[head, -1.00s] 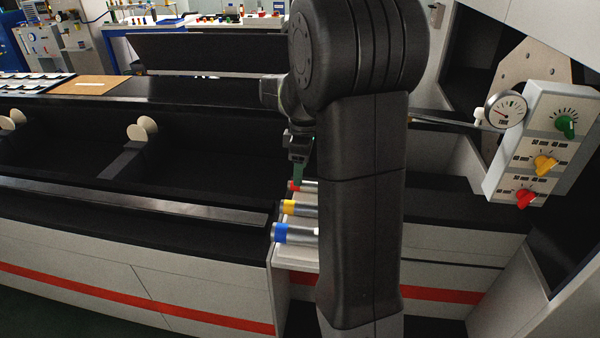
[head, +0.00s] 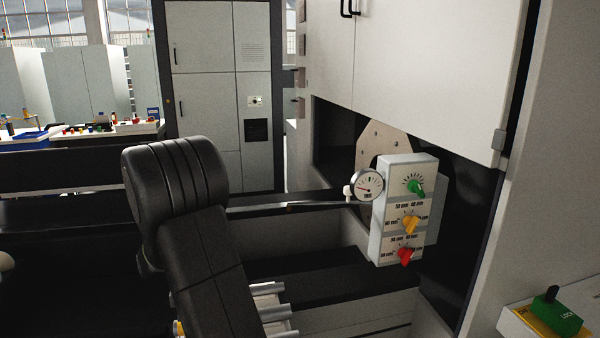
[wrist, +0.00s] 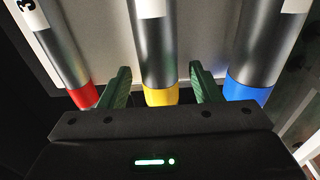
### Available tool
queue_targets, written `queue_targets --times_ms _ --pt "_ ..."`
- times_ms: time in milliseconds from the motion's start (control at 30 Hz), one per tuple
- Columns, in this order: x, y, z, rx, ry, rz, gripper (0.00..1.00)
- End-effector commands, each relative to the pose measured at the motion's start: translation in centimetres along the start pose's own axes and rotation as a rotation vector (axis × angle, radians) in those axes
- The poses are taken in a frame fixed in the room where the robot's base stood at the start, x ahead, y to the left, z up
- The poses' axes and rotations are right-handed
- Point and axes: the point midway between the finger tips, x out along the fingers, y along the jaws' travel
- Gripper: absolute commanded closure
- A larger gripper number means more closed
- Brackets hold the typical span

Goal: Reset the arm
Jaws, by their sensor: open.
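My gripper (wrist: 159,84) is open in the wrist view, with one green finger on each side of the yellow-ended metal cylinder (wrist: 156,50). Gaps show between the fingers and this cylinder. A red-ended cylinder (wrist: 62,50) lies to the left of the fingers and a blue-ended cylinder (wrist: 262,50) to the right. In the head view my arm hides the gripper and most of the cylinders. Only some silver cylinder ends (head: 268,289) show beside the arm.
A control box (head: 403,210) with green, yellow and red knobs and a round gauge (head: 367,185) stands right of my arm. A green switch marked LOCK (head: 556,318) is at the lower right. A white cabinet (head: 430,65) overhangs the bay. Grey cabinets (head: 222,95) stand behind.

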Motion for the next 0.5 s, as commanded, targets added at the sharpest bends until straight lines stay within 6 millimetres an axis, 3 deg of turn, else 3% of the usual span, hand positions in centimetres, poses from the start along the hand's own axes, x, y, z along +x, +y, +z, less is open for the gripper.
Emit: queue_targets --times_ms 200,500 --pt "-2.9 0.1 -0.2 0.0 0.002 0.005 0.42" --pt "-3.7 0.1 -0.3 0.0 0.001 0.003 0.42"
